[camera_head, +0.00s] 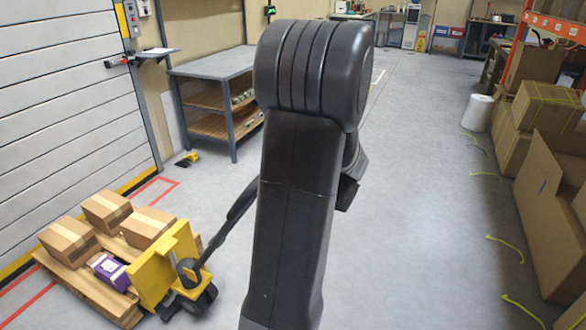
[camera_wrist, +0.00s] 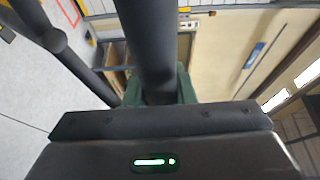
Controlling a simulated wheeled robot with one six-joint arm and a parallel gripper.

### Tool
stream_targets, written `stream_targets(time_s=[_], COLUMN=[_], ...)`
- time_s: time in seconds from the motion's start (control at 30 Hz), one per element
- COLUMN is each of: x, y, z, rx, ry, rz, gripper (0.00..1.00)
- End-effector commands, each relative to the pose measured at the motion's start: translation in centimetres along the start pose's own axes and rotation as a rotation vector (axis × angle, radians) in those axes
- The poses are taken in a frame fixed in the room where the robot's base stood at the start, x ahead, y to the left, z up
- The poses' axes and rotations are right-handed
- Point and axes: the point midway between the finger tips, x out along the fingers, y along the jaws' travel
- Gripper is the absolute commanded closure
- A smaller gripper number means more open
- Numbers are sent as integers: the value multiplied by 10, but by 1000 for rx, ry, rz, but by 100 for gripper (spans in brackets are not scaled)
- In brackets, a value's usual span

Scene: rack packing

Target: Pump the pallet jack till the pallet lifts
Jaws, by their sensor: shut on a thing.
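The yellow pallet jack (camera_head: 160,272) stands at the lower left in the head view, its forks toward the pallet. Its dark handle (camera_head: 232,212) slants up to the right and goes behind my arm. The wooden pallet (camera_head: 82,286) bears several cardboard boxes (camera_head: 68,241) and a purple box (camera_head: 110,270). It sits low; any gap to the floor is too small to tell. In the wrist view, my gripper (camera_wrist: 160,98) is shut on the handle's dark bar (camera_wrist: 147,40). My arm hides the grip in the head view.
A grey-topped workbench (camera_head: 215,65) stands behind, beside the roller door (camera_head: 65,95) on the left. Large cardboard boxes (camera_head: 540,190) and yellow straps (camera_head: 505,246) lie at the right. The floor between is mostly clear. Red lines (camera_head: 152,184) mark the floor near the pallet.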

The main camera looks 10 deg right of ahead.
Motion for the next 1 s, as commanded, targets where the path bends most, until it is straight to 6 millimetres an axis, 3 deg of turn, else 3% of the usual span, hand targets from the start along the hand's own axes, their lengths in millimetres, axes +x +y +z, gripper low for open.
stream_targets(time_s=[0.03, 0.1, 0.5, 1.0], x=[14, 32, 145, 285], y=[-18, -30, -87, -122], z=[8, 15, 63, 120], rx=[-13, -23, -88, -102], ry=[-8, -8, -9, -5], rz=[16, 43, 198, 247], gripper=[100, 100, 100, 100])
